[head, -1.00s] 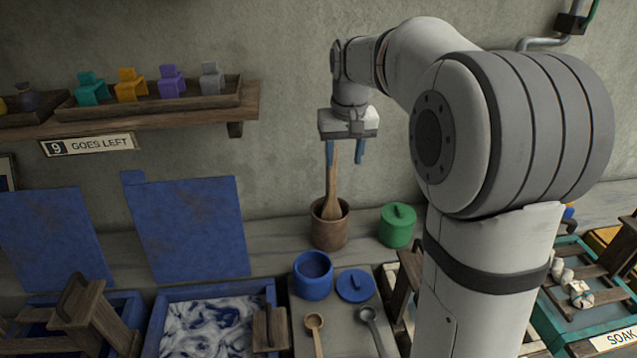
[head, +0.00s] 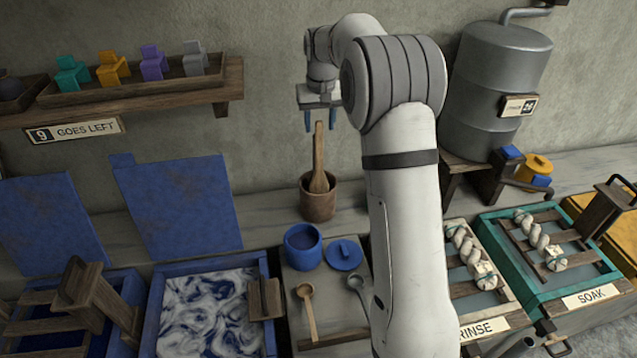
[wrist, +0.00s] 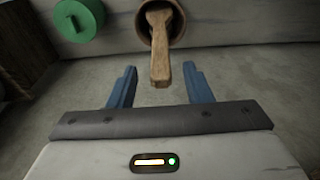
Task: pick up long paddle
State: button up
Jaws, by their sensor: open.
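The long wooden paddle (head: 319,160) stands in a brown pot (head: 317,204) on the counter by the wall, its handle pointing up. My gripper (head: 322,121) is above the pot with its blue fingers pointing down, open and empty. In the head view the paddle's top end reaches about the height of the fingertips. In the wrist view the paddle (wrist: 160,50) comes out of the pot and its handle end shows between and just beyond the open fingers of my gripper (wrist: 160,77).
A blue jar (head: 303,247) and blue lid (head: 344,254) are in front of the pot. A green lidded pot (wrist: 78,18) is beside it in the wrist view. A shelf (head: 130,98) is on the wall at left; a metal tank (head: 497,85) stands at right.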

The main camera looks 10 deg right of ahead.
jog(key=shift+w+a+f, duration=0.1)
jog(key=shift+f, duration=0.65)
jog(key=shift+c, duration=0.4)
grip_shut()
